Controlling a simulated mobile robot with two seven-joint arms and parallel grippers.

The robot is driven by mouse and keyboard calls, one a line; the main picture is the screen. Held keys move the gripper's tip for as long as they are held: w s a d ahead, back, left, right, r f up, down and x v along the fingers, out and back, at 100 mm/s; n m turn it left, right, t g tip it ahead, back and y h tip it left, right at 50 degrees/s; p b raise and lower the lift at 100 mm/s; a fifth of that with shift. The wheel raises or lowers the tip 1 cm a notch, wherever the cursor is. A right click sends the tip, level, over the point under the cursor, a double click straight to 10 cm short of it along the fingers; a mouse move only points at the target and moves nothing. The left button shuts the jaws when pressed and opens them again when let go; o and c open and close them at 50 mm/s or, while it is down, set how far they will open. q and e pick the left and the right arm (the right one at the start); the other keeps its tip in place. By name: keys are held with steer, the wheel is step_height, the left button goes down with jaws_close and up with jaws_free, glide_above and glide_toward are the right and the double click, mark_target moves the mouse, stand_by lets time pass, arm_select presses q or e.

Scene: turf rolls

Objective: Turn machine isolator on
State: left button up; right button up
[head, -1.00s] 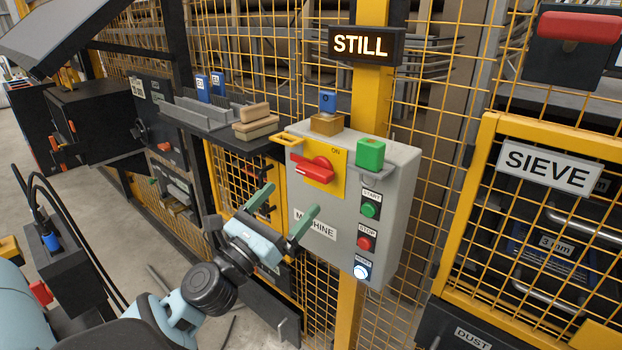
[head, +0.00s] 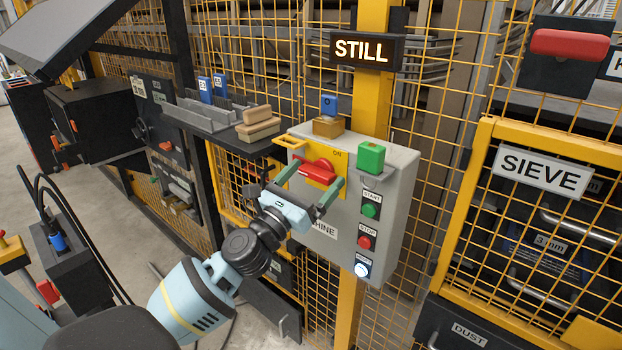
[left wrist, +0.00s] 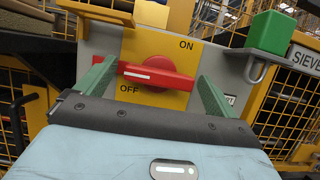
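The machine isolator is a red rotary handle (head: 316,170) on a yellow plate (left wrist: 195,50) with ON at the top right and OFF at the lower left, on a grey control box (head: 398,185). In the left wrist view the red handle (left wrist: 158,75) lies roughly level, its white mark on the left end, nearer OFF. My left gripper (head: 306,174) is open, with its green fingers on either side of the handle. I cannot tell whether they touch it. My right gripper is not in view.
The box carries a green START button (head: 370,211), a red STOP button (head: 366,242) and a white-blue RESET button (head: 362,269). A green block (head: 371,157) sits at its upper right. A lit STILL sign (head: 362,50) hangs above. Yellow mesh fencing surrounds it.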

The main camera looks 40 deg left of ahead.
arm_select(q)
steer(key=c, duration=0.9)
steer(key=shift+c, duration=0.2)
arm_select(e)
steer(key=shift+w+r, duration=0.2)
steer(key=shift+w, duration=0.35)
